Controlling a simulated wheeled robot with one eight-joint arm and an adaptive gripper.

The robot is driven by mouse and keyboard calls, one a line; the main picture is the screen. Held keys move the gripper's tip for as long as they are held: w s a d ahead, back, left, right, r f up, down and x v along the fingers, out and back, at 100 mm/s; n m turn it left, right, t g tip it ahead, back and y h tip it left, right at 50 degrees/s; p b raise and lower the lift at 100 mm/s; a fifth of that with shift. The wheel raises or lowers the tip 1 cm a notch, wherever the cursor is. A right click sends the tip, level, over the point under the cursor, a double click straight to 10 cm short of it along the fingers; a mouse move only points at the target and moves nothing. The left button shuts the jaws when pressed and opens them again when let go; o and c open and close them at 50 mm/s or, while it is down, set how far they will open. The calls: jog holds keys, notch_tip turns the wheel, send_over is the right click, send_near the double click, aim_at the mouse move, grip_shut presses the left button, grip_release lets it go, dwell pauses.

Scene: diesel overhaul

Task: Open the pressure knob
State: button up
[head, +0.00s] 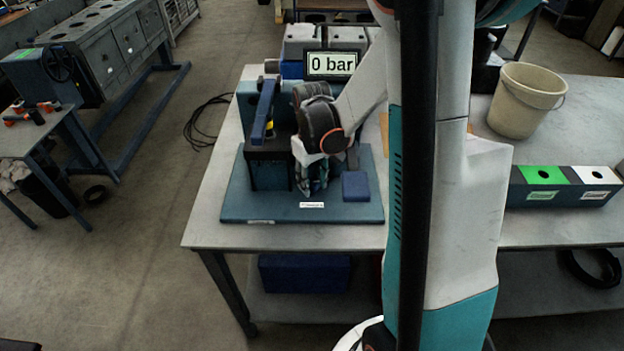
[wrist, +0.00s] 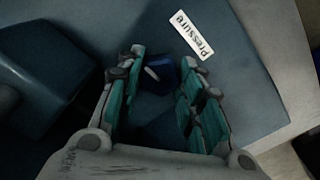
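The pressure knob (wrist: 160,76) is a small dark blue knob with a light mark on it, seen in the wrist view beside the white label reading "Pressure" (wrist: 190,35). My gripper (wrist: 162,62) is open, with one finger on either side of the knob. I cannot tell whether the fingers touch it. In the head view my gripper (head: 312,180) points down over the blue base plate, and its fingers hide most of the knob. The display (head: 331,64) at the back reads 0 bar.
A blue lever (head: 264,110) stands upright left of my gripper. A low blue block (head: 355,186) sits close on the right; the base plate (head: 245,208) is clear in front. A beige bucket (head: 523,101) and a green and white bin box (head: 566,187) stand farther right.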

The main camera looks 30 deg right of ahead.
aim_at(312, 182)
jog(key=shift+w+r, duration=0.2)
jog(key=shift+r, duration=0.4)
notch_tip(312, 182, up, 11)
jog(key=shift+s, duration=0.2)
